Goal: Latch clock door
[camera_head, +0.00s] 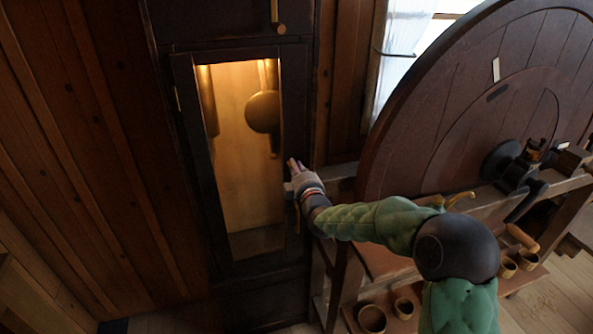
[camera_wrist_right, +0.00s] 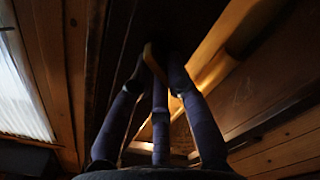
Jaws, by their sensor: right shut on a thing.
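The clock door (camera_head: 293,120) is a dark wooden frame around a tall pane in the clock case. It appears to stand in or very near its opening; I cannot tell whether any gap is left. My right gripper (camera_head: 293,165) reaches from the right to the door's right edge. In the right wrist view its dark fingers (camera_wrist_right: 160,82) close together around a curved brass-coloured piece (camera_wrist_right: 153,62), seemingly the door's latch or handle. The hand hides most of this piece in the head view. My left gripper is out of view.
Behind the pane, a round brass pendulum bob (camera_head: 263,112) hangs in the lit case. A large dark wooden wheel (camera_head: 420,120) stands close on the right, by a bench with several small cups (camera_head: 372,319). A plank wall (camera_head: 80,150) is on the left.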

